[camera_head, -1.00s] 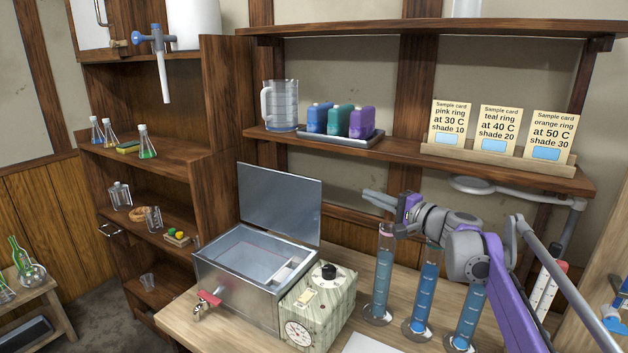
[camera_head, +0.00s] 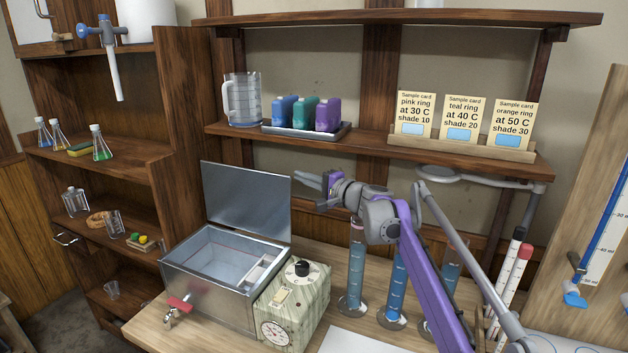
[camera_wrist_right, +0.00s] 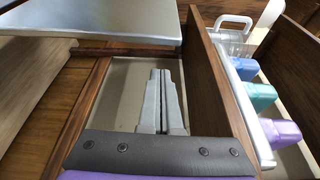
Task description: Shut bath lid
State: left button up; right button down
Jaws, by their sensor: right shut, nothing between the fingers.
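The bath (camera_head: 205,285) is a metal box on the wooden table, with a red-handled tap at its front left. Its lid (camera_head: 245,198) stands up, hinged at the back edge, so the bath is open. The lid also shows in the right wrist view (camera_wrist_right: 100,20), at the upper left. My right gripper (camera_head: 300,177) is shut and empty, just right of the lid's upper right corner and apart from it. In the right wrist view its closed fingers (camera_wrist_right: 160,85) point toward the back wall. My left gripper is not in view.
A dial box (camera_head: 290,305) sits against the bath's right side. Tall blue-filled cylinders (camera_head: 355,270) stand right of it, under my right arm. A shelf (camera_head: 370,145) above holds a jug (camera_head: 243,100), coloured bottles (camera_head: 303,113) and sample cards (camera_head: 463,120).

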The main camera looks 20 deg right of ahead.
jog(key=shift+s+a+r, duration=0.1)
jog(key=shift+s+a, duration=1)
jog(key=shift+s, duration=0.1)
jog(key=shift+a, duration=0.1)
jog(key=s+a+f+n+t+y+p, duration=0.2)
jog(key=s+a+f+n, duration=0.1)
jog(key=s+a+n, duration=0.55)
jog(key=shift+s+a+f+n+y+b, duration=0.45)
jog(key=shift+s+a+f+n, duration=0.5)
jog(key=shift+f, duration=0.65)
jog(key=shift+s+a+f+n+y+b, duration=0.45)
jog(key=shift+s+a+f+n, duration=0.5)
jog(key=shift+f, duration=0.65)
jog(key=shift+s+a+f+n+y+b, duration=0.4)
jog(key=shift+s+a+f+n, duration=0.55)
jog(key=shift+f, duration=0.65)
jog(key=shift+d+r, duration=0.1)
